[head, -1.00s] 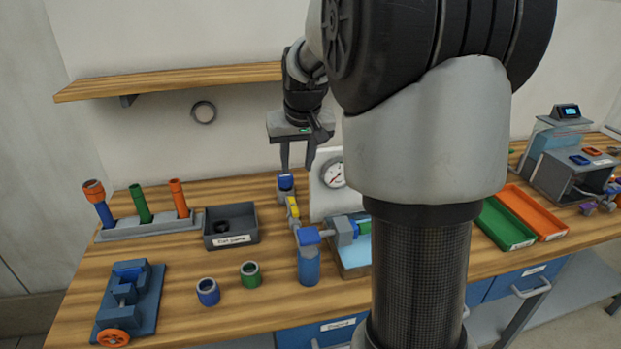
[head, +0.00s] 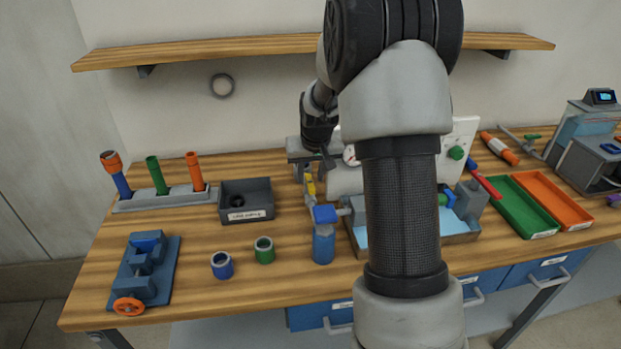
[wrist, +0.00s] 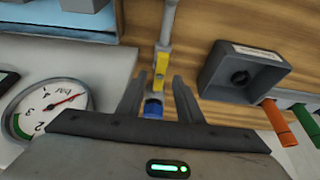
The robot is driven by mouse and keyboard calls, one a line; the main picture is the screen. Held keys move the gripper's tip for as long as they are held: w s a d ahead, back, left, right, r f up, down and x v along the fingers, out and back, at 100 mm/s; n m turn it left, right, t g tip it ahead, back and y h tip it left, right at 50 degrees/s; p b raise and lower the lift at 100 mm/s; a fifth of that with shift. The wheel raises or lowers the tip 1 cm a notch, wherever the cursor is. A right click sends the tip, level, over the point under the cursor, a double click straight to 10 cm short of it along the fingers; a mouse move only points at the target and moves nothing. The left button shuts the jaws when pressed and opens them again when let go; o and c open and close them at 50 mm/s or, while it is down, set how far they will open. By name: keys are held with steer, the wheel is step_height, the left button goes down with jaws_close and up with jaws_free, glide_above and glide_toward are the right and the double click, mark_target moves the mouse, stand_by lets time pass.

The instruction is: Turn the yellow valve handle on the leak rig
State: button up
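The yellow valve handle (head: 310,187) is on the pipe at the rig's left side, partly covered by my gripper in the head view. In the wrist view the yellow handle (wrist: 161,65) lies in line with the pipe, just beyond and between my fingertips. My gripper (wrist: 162,78) is open, with a visible gap between its fingers. A blue fitting (wrist: 153,108) shows between the fingers. I cannot tell whether a finger touches the handle.
The gauge (wrist: 48,108) and its white panel stand close beside my gripper. A dark grey bin (head: 246,214) is to the left. A blue ring (head: 222,265) and a green ring (head: 264,250) stand in front. A blue vise (head: 145,270) is at front left.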

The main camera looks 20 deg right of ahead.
steer(key=shift+x, duration=0.9)
steer(key=shift+r, duration=0.1)
jaws_close()
steer(key=shift+a+m, duration=0.1)
steer(key=shift+m, duration=0.3)
steer(key=m, duration=0.1)
steer(key=m+h, duration=0.1)
steer(key=m, duration=0.1)
steer(key=shift+w+a+m+g+h, duration=0.1)
steer(key=shift+a+m+g+h, duration=0.1)
steer(key=shift+m+g+h, duration=0.1)
steer(key=m+g+h, duration=0.1)
steer(key=m, duration=0.3)
steer(key=shift+w+a+m, duration=0.1)
steer(key=shift+w+m, duration=0.05)
steer(key=shift+m, duration=0.15)
steer(key=m+g+p, duration=0.1)
steer(key=m, duration=0.1)
steer(key=m+g+h+p, duration=0.1)
steer(key=m, duration=0.1)
steer(key=shift+w, duration=0.15)
steer(key=shift+w+m+g+p, duration=0.2)
steer(key=shift+m+g+p, duration=0.5)
steer(key=shift+m, duration=1.8)
